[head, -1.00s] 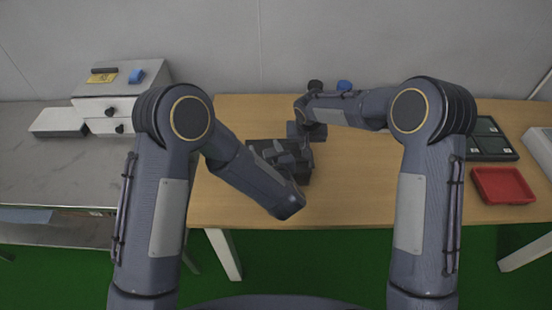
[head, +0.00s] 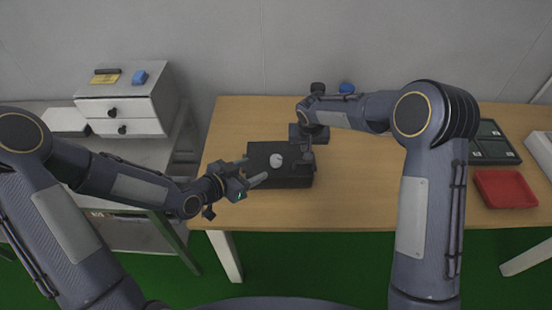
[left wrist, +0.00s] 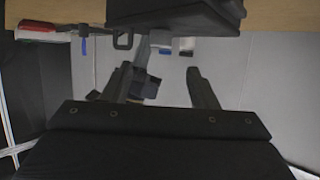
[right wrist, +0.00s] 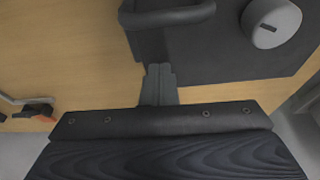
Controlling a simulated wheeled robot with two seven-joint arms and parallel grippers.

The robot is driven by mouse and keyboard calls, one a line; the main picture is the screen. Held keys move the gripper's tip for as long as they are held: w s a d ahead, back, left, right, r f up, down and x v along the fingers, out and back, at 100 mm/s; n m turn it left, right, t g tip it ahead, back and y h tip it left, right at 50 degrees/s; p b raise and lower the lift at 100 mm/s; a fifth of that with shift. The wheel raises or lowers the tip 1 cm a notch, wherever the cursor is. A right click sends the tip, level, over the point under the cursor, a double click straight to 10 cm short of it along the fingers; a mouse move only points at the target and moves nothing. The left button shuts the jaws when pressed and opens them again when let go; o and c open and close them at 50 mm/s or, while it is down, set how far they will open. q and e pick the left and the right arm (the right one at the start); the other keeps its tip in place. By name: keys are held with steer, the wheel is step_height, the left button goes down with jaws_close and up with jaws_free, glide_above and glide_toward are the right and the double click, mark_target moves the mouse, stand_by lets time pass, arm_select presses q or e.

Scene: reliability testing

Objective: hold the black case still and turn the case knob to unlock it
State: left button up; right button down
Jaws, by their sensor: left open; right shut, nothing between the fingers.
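The black case (head: 292,181) lies on the wooden table, with a light grey round knob (head: 276,160) on its top. The knob shows large in the right wrist view (right wrist: 272,22), next to the case's dark loop handle (right wrist: 175,18). My left gripper (head: 256,170) is open at the case's left front edge. In the left wrist view its spread fingers (left wrist: 164,78) have no case between them, and the case (left wrist: 175,14) fills the top. My right gripper (head: 308,156) is shut and empty at the case's right side. Its fingertips (right wrist: 160,70) are close to the handle; contact is unclear.
Black trays (head: 497,155), a red tray (head: 505,188) and a white box (head: 543,150) are at the right. A small blue object (head: 347,88) is at the back. A drawer cabinet (head: 125,105) stands at the left. The table's middle right is clear.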

mark_target(274, 160)
arm_select(q)
steer(key=x, duration=1.1)
steer(key=shift+f, duration=0.1)
